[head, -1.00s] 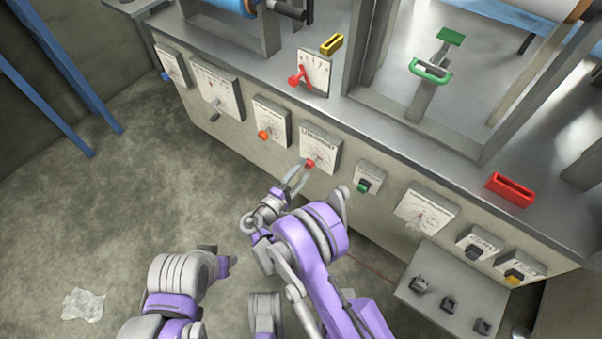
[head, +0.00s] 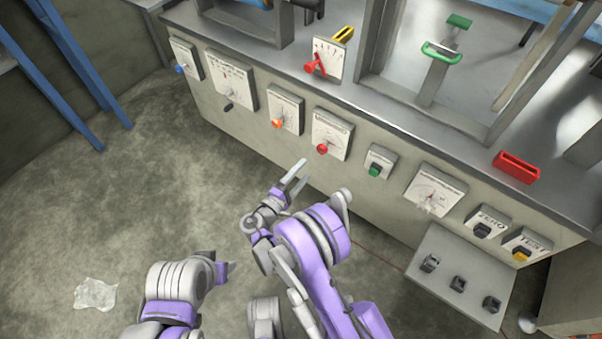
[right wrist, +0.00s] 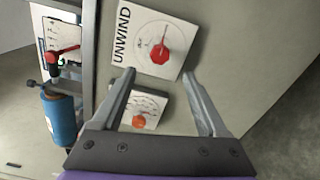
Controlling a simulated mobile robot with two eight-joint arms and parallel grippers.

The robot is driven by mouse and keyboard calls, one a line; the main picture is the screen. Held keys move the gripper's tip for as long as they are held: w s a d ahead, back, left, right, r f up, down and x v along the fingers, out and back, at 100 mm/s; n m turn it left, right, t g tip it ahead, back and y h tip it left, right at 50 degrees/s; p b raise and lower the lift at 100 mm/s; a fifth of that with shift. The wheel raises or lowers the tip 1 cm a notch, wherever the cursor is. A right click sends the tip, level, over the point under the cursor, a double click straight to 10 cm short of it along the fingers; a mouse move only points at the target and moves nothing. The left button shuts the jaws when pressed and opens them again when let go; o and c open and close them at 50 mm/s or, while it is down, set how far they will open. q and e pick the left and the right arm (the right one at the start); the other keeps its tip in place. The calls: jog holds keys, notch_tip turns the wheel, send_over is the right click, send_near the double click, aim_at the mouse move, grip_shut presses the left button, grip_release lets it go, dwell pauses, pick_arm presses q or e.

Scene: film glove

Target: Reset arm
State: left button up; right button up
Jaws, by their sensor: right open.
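My right gripper (head: 291,180) is open and empty, in front of the machine's front panel and apart from it. In the right wrist view its two fingers (right wrist: 160,85) are spread, with panel dials showing between and beyond them. A dial plate with a red knob (head: 322,149) is on the panel beyond the gripper; in the right wrist view this red knob (right wrist: 160,53) sits on a plate reading UNWIND. A dial plate with an orange knob (head: 278,123) is to its left. My left arm shows at the lower left, its gripper (head: 228,268) only partly visible.
The machine's panel carries several more controls, such as a green button (head: 375,170) and a ZERO switch (head: 482,230). A low box (head: 450,262) with several switches juts out at the lower right. A crumpled clear sheet (head: 95,294) lies on the floor.

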dwell(0.3)
jog(key=s+d+r+m+g+y, duration=0.25)
jog(key=s+d+r+g, duration=0.2)
jog(key=d, duration=0.45)
jog(key=s+d+r+m+g+y, duration=0.1)
jog(key=s+d+r+m+g, duration=0.35)
jog(key=d, duration=0.35)
jog(key=s+r+m+g+y, duration=0.1)
jog(key=s+m+y, duration=0.25)
jog(key=s, duration=0.75)
jog(key=s+r+m+y, duration=0.2)
jog(key=s+m+y, duration=0.15)
jog(key=s, duration=0.75)
pick_arm(q)
notch_tip(320, 180, up, 29)
jog(key=t+p, duration=0.1)
jog(key=p, duration=2.5)
jog(key=shift+w, duration=0.4)
pick_arm(e)
notch_tip(320, 180, up, 29)
jog(key=n+t, duration=0.1)
jog(key=shift+w+f, duration=0.2)
jog(key=shift+w, duration=0.2)
pick_arm(q)
jog(key=shift+s+f, duration=0.1)
jog(key=shift+s, duration=0.05)
pick_arm(e)
jog(key=shift+s, duration=0.15)
